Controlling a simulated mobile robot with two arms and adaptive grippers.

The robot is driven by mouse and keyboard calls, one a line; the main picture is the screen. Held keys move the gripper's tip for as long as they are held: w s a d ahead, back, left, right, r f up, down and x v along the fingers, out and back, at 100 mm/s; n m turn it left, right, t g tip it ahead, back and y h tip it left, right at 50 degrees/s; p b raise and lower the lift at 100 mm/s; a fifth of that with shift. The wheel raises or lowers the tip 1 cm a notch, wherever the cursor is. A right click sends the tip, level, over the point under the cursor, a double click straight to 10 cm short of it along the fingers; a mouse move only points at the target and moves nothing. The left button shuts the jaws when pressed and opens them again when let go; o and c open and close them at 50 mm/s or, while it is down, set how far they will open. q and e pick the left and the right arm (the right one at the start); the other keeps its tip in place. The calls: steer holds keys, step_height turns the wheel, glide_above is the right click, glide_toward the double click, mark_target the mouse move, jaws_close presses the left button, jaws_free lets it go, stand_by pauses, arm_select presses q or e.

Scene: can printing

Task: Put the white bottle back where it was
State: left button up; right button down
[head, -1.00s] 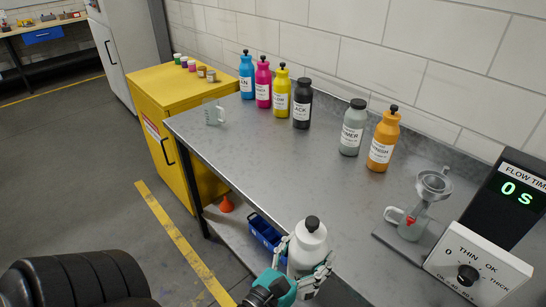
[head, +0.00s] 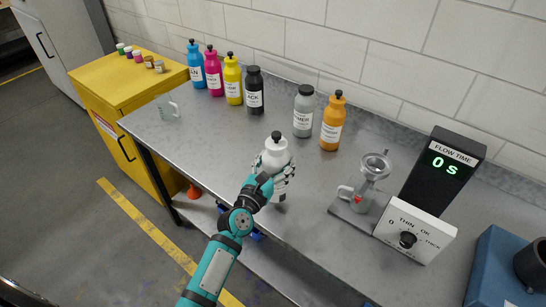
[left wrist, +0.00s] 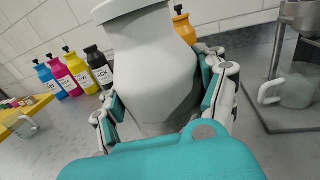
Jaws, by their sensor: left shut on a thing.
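The white bottle (head: 275,150), with a black cap, is upright over the front middle of the grey worktable (head: 225,150). My left gripper (head: 273,170) is shut around its sides, with the arm reaching in from the front. I cannot tell whether the bottle's base touches the table. In the left wrist view the bottle (left wrist: 155,65) fills the middle between the fingers, its cap out of frame. Along the wall stand cyan (head: 196,68), magenta (head: 214,74), yellow (head: 233,84) and black (head: 254,94) bottles. A gap separates them from the grey (head: 303,112) and orange (head: 332,125) bottles. My right gripper is out of view.
A flow-time stand with a metal cup (head: 374,166), clear jug (head: 358,193), dial box (head: 413,232) and display (head: 440,180) is to the right. A clear beaker (head: 168,107) stands at the left end. The table between beaker and white bottle is clear.

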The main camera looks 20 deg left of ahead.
arm_select(q)
steer(key=w+a+f+b, duration=0.3)
steer(key=w+f+b, duration=0.1)
steer(key=w+b, duration=0.3)
steer(key=shift+w+a, duration=0.2)
steer(key=shift+w, duration=0.45)
steer(key=shift+f, duration=0.15)
steer(key=o, duration=1.7)
steer(key=shift+s+f, duration=0.1)
steer(key=s, duration=0.4)
steer(key=s+a+b, duration=0.1)
steer(key=s, duration=0.7)
steer(key=shift+a, duration=0.35)
